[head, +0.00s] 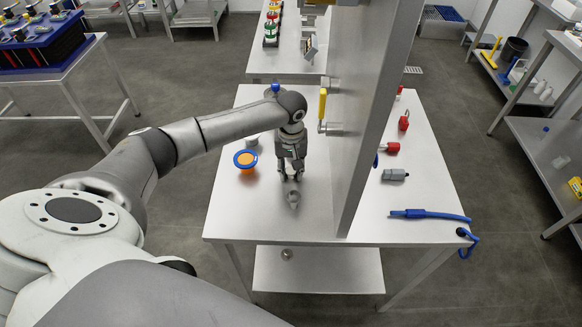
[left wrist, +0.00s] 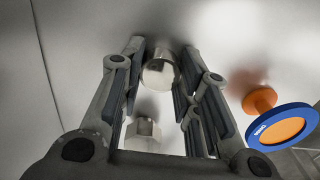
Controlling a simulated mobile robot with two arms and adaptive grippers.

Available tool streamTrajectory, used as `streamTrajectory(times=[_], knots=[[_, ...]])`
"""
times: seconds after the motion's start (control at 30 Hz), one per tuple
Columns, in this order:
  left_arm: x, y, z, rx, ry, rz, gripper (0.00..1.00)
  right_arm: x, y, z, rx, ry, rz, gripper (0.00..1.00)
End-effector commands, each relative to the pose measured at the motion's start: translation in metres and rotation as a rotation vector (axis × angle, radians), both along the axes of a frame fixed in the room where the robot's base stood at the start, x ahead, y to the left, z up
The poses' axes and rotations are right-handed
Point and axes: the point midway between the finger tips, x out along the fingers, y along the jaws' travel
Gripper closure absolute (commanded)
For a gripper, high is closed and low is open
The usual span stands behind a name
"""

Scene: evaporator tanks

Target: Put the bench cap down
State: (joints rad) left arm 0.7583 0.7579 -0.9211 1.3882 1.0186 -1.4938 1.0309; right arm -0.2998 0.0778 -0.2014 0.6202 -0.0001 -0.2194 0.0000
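The bench cap seems to be the small silvery metal piece (head: 293,199) on the near part of the white bench (head: 235,218), left of the upright panel. My left gripper (head: 291,178) points down just above and behind it, fingertips apart. In the left wrist view the rounded metal piece (left wrist: 159,73) shows between the far ends of the fingers (left wrist: 160,65), and I see no clear contact with the pads. A second, faceted metal piece (left wrist: 143,131) shows lower between the fingers. My right gripper is out of view.
An orange piece with a blue rim (head: 245,159) stands left of my gripper; a grey cylinder (head: 251,141) is behind it. The tall panel (head: 372,110) divides the bench. The bench's near left is clear.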

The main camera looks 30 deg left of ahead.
Motion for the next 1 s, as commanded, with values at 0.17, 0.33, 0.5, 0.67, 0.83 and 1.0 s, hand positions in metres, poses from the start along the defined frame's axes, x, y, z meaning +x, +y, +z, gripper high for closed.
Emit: streamTrajectory(times=[0.17,0.33,0.5,0.67,0.83,1.0], knots=[[0.000,0.000,0.000,0.001,0.001,0.000,0.49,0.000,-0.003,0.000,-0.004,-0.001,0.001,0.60],[0.000,0.000,0.000,0.001,0.001,0.000,0.49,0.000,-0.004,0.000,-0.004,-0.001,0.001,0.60],[0.000,0.000,0.003,0.001,-0.001,0.000,0.49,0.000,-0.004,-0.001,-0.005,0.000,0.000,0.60],[0.001,0.000,0.024,-0.001,-0.003,0.000,0.49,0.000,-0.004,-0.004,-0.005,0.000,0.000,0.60],[0.001,0.000,0.062,-0.001,-0.004,-0.001,0.49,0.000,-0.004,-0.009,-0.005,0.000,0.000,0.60],[0.001,0.000,0.096,-0.001,-0.003,0.000,0.49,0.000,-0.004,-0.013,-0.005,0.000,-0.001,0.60]])
